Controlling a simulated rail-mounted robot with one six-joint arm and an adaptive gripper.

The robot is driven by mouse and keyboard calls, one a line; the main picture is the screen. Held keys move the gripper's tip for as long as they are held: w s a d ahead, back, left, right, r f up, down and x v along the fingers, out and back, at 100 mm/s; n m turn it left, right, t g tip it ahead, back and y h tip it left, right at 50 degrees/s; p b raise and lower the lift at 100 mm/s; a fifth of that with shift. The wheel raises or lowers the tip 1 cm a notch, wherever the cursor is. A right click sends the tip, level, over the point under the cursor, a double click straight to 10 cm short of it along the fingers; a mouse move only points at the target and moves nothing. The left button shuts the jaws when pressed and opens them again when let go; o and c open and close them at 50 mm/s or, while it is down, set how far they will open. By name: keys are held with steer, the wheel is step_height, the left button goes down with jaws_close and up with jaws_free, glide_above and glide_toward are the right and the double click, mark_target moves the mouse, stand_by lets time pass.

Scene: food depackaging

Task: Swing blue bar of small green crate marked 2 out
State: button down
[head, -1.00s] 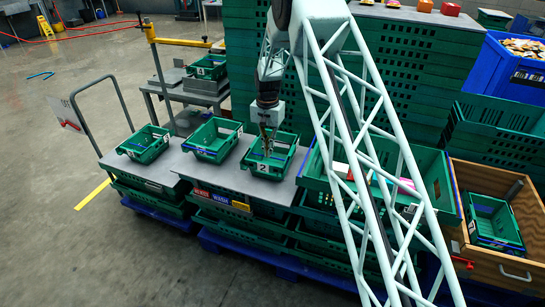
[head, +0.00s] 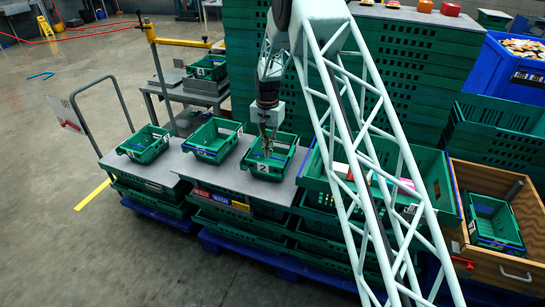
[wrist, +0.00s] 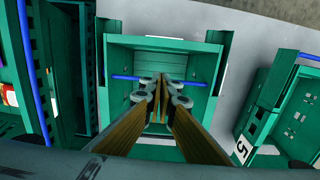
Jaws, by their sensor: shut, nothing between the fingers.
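The small green crate marked 2 (head: 283,170) sits on the grey top near its front edge, its white label facing me. It also fills the middle of the wrist view (wrist: 205,125). Its blue bar (wrist: 197,83) runs across the crate in the wrist view, with the middle hidden behind my fingers. In the head view the bar is hard to make out. My gripper (head: 266,150) points down into the crate; its fingertips (wrist: 160,82) are together and empty, over the bar's middle. I cannot tell whether they touch the bar.
Two similar small green crates stand to the left (head: 213,140) and far left (head: 146,144); the nearer one carries a 5 in the wrist view (wrist: 251,128). A large green crate (head: 312,182) with loose items stands close on the right. Bare grey surface (head: 225,178) shows between the crates.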

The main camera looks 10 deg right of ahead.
steer(key=shift+w+d, duration=0.35)
steer(key=shift+w, duration=0.2)
steer(key=shift+w+d, duration=0.35)
steer(key=shift+w, duration=0.2)
stand_by(0.4)
steer(key=shift+f+b, duration=0.3)
steer(key=shift+f, duration=1)
steer(key=shift+s+a, duration=0.15)
steer(key=shift+s, duration=0.1)
stand_by(1.1)
steer(key=shift+s+a+r, duration=0.25)
steer(key=shift+s+r, duration=0.1)
steer(key=shift+r, duration=0.2)
steer(key=shift+s+a+r, duration=0.2)
steer(key=shift+s+r, duration=0.1)
steer(key=shift+r, duration=0.2)
stand_by(1.4)
